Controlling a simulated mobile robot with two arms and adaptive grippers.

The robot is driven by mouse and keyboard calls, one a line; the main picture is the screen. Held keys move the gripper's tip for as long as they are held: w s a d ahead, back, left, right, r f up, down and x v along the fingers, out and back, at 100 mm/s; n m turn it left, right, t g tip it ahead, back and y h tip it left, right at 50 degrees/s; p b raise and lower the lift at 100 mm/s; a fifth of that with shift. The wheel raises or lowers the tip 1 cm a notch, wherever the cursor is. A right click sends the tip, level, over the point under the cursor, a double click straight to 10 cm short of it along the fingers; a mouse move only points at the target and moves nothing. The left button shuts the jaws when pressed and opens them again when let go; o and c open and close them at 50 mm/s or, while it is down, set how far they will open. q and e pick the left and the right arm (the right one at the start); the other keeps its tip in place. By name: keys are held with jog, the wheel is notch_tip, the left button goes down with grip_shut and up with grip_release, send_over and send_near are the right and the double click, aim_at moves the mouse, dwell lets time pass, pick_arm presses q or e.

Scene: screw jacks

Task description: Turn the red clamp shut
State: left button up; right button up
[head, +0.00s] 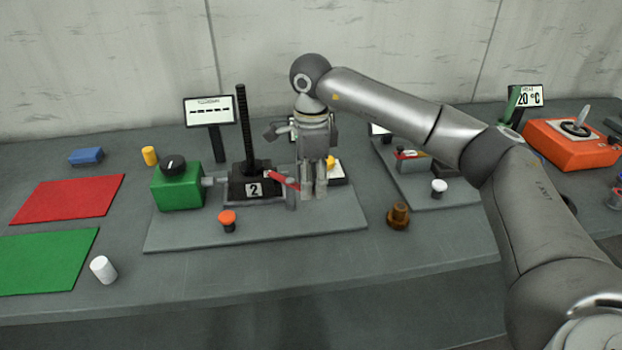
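The red clamp (281,179) is a small red lever beside the black block marked 2 (238,187), which carries a tall black toothed column (243,125). The lever slants down to the right, and its right end is close to my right gripper. My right gripper (314,193) points down just right of the lever, fingertips low over the grey base plate. Its two fingers stand close together, with a narrow gap at most; whether they touch the lever is unclear. My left gripper is out of view.
A green box with a black knob (178,192) stands left of the block. An orange button (227,220) is in front on the base plate (330,226). A brown knobbed piece (398,216) stands right. A yellow-topped part behind my gripper is partly hidden.

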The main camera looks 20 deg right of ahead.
notch_tip(320, 180, up, 12)
dwell(0.6)
jog(key=shift+f, duration=0.1)
dwell(0.4)
